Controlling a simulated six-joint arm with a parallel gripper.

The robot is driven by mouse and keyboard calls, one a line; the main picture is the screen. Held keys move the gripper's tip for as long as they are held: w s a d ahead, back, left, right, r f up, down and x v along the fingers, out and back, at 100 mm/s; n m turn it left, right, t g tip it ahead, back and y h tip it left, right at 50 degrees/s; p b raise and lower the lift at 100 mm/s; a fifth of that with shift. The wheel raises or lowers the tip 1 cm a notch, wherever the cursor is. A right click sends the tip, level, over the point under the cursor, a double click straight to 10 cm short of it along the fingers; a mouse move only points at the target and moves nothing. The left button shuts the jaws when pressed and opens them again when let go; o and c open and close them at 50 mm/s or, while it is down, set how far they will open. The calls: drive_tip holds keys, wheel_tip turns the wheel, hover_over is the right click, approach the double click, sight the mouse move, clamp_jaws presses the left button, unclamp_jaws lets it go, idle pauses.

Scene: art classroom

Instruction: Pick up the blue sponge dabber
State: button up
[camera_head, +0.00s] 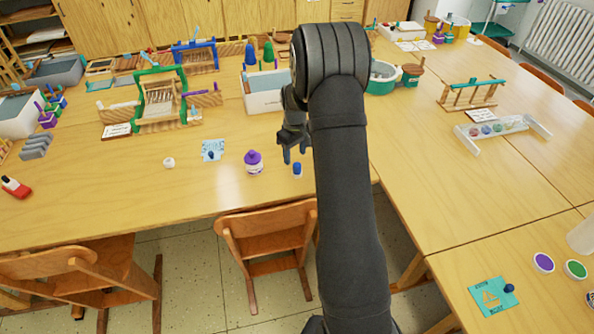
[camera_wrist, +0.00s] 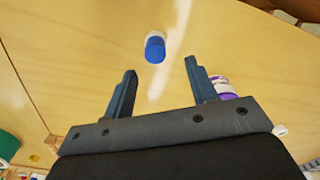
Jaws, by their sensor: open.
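The blue sponge dabber (camera_head: 297,169) stands on the wooden table near its front edge, small, with a blue body and a paler end. In the wrist view the dabber (camera_wrist: 155,48) lies ahead of the fingertips, between their lines and apart from both. My gripper (camera_head: 293,152) is just above and beside the dabber in the head view. In the wrist view my gripper (camera_wrist: 160,66) is open, with nothing between its two fingers.
A purple-capped white bottle (camera_head: 253,162) stands just left of the dabber; it also shows behind the right finger in the wrist view (camera_wrist: 222,86). A blue card (camera_head: 213,150) and a small white pot (camera_head: 169,162) lie farther left. A chair (camera_head: 268,232) stands at the front edge.

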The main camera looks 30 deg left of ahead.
sight(297, 164)
drive_tip(key=shift+w+d+f, duration=0.1)
drive_tip(key=shift+f, duration=1.5)
drive_tip(key=shift+w+d+f, duration=0.1)
drive_tip(key=shift+f, duration=1.45)
drive_tip(key=c, duration=1)
